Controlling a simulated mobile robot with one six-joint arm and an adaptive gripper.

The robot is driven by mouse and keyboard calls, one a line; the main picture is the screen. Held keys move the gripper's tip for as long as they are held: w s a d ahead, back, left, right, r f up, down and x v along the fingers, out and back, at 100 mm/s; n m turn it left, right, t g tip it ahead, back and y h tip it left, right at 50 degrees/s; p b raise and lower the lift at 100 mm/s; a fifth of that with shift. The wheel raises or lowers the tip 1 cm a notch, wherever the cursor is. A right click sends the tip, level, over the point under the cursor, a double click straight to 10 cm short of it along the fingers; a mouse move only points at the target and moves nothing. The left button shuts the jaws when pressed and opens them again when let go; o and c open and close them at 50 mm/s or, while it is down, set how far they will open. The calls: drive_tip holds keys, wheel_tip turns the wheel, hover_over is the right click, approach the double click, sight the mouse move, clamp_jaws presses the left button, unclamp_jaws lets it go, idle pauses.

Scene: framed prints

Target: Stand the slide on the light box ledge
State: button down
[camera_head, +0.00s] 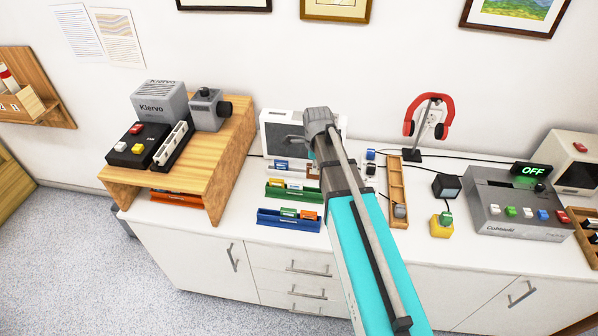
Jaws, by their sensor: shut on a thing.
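The white light box (274,122) stands against the wall at the back of the counter, partly covered by my arm. Small slides stand in a row at its foot, among them one with a blue label (281,165). My gripper (294,139) is in front of the light box's panel, with a grey part of it showing left of the wrist. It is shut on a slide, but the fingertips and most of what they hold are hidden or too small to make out. I cannot tell whether the held slide touches the ledge.
A green rack (279,194) and a blue rack (271,222) with slides stand in front. A wooden riser (238,129) with grey devices is at left. A wooden tray (397,182), red headphones (411,128) on a stand and a grey button console (487,205) are at right.

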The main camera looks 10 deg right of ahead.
drive_tip(key=shift+w, duration=0.1)
drive_tip(key=w+f+b, duration=0.3)
drive_tip(key=w, duration=0.1)
drive_tip(key=w+f+b, duration=0.3)
drive_tip(key=w, duration=0.1)
drive_tip(key=w+f+b, duration=0.3)
drive_tip(key=w, duration=0.2)
idle(0.4)
drive_tip(key=shift+f, duration=0.1)
drive_tip(key=shift+w+f+b, duration=0.45)
drive_tip(key=shift+f+b, duration=0.35)
drive_tip(key=shift+b, duration=0.05)
drive_tip(key=shift+f+b, duration=1.15)
drive_tip(key=shift+f, duration=0.1)
drive_tip(key=c, duration=0.7)
unclamp_jaws()
